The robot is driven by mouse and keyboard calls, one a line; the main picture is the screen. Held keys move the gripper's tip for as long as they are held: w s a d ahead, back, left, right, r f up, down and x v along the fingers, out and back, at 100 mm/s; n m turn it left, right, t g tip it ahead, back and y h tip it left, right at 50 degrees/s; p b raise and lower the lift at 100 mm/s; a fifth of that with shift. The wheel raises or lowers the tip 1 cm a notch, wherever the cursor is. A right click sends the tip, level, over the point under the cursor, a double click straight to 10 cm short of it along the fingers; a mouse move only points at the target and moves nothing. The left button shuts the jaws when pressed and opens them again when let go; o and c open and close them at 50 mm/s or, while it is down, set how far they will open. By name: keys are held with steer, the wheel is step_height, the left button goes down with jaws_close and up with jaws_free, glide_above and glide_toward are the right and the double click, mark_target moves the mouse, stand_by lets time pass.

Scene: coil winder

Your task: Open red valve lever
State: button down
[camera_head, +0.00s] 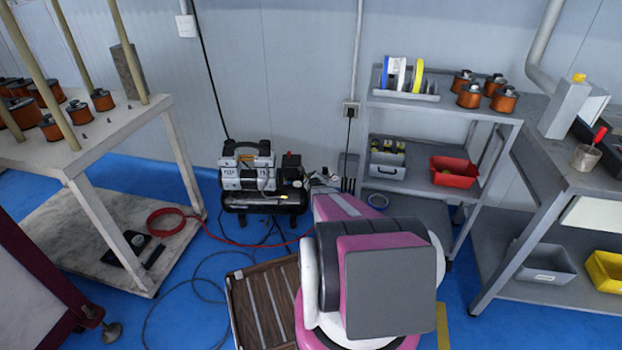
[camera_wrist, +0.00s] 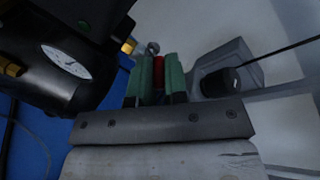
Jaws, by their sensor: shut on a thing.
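In the wrist view, my gripper (camera_wrist: 159,62) has two green-padded fingers, closed on the red valve lever (camera_wrist: 158,72). The lever shows as a narrow red strip between the pads, and its far end is hard to make out. A small metal fitting (camera_wrist: 152,48) shows just past the fingertips. In the head view, my arm covers the gripper, and I cannot make out the lever there.
The black air compressor (camera_head: 262,178) stands on the blue floor against the wall; its round gauge (camera_wrist: 66,61) is close left of my gripper. A grey shelf rack (camera_head: 440,108) stands right.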

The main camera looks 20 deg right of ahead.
steer(key=shift+d+n+y, duration=0.2)
steer(key=shift+n+y, duration=0.3)
steer(key=shift+y, duration=0.2)
steer(key=c, duration=1.4)
jaws_free()
steer(key=v, duration=1)
steer(key=shift+s+a, duration=0.1)
steer(key=shift+s, duration=0.3)
